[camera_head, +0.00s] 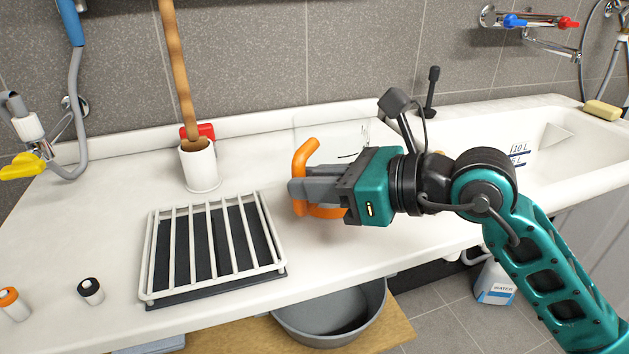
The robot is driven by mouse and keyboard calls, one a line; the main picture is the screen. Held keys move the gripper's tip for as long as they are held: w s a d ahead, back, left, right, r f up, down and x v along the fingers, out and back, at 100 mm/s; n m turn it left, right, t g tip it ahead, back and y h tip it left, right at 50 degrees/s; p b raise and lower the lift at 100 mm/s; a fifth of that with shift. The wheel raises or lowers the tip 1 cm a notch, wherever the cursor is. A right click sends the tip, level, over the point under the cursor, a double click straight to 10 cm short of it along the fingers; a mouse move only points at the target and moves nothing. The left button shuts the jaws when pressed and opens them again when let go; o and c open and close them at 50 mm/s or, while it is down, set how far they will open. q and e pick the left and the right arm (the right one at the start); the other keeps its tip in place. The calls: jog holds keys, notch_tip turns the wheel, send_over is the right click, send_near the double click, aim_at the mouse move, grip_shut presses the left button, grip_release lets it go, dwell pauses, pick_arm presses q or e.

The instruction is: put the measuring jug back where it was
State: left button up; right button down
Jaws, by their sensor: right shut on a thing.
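The measuring jug (304,154) has a clear body and an orange handle. It is over the white counter, right of the rack. My right gripper (303,190) comes in from the right and is shut on the orange handle. The gripper and wrist hide much of the jug, and its clear body is faint against the counter and wall. I cannot tell whether its base touches the counter. My left gripper is not in view.
A white slatted rack (212,246) on a dark tray lies left of the gripper. Behind it stands a white cup (199,166) with a wooden handle. A white basin (575,148) is at right. A grey tub (331,316) is below the counter. Two small bottles stand front left.

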jog(key=c, duration=1.2)
grip_release()
jog(key=shift+o, duration=0.6)
jog(key=v, duration=1.2)
